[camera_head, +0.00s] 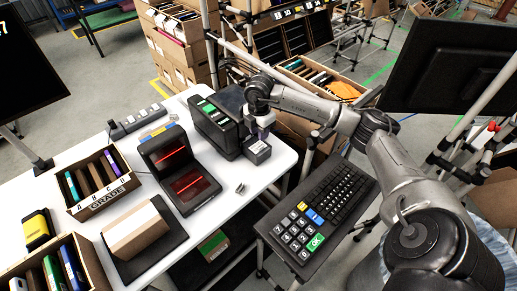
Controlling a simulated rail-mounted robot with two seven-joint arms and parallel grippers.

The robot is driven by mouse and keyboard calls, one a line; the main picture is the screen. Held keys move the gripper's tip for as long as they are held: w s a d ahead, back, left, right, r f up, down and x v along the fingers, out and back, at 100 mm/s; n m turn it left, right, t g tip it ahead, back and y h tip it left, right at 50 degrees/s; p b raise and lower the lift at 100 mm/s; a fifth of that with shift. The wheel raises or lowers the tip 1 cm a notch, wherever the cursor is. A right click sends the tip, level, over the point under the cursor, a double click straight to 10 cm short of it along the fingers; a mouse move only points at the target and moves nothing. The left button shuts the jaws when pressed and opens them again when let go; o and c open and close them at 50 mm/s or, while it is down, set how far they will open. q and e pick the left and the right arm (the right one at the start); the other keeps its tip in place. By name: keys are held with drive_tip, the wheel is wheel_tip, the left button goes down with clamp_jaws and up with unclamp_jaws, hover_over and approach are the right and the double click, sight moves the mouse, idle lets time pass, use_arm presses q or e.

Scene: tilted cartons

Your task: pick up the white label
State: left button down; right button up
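I cannot clearly make out a white label; a small one would blend with the white table (272,172). A black printer-like device (213,127) with green and white marks on top stands at the table's back right. My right gripper (241,186) is just right of it, its dark body close to the device's side. Small grey pieces that look like its fingertips are low over the table's right part. The gap between them is too small to judge. My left gripper is out of view.
A black scanner (180,170) with red lines stands left of the device. A tan carton (136,232) sits on a dark pad, near a box of coloured folders (103,184). A black keypad (317,213) stands right of the table. Bare white table lies at the front right.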

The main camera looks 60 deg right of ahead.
sight(259, 148)
drive_tip(key=shift+d+f+b, duration=0.1)
drive_tip(key=shift+f+b, duration=0.4)
drive_tip(key=shift+f, duration=3.7)
drive_tip(key=shift+c, duration=0.2)
clamp_jaws()
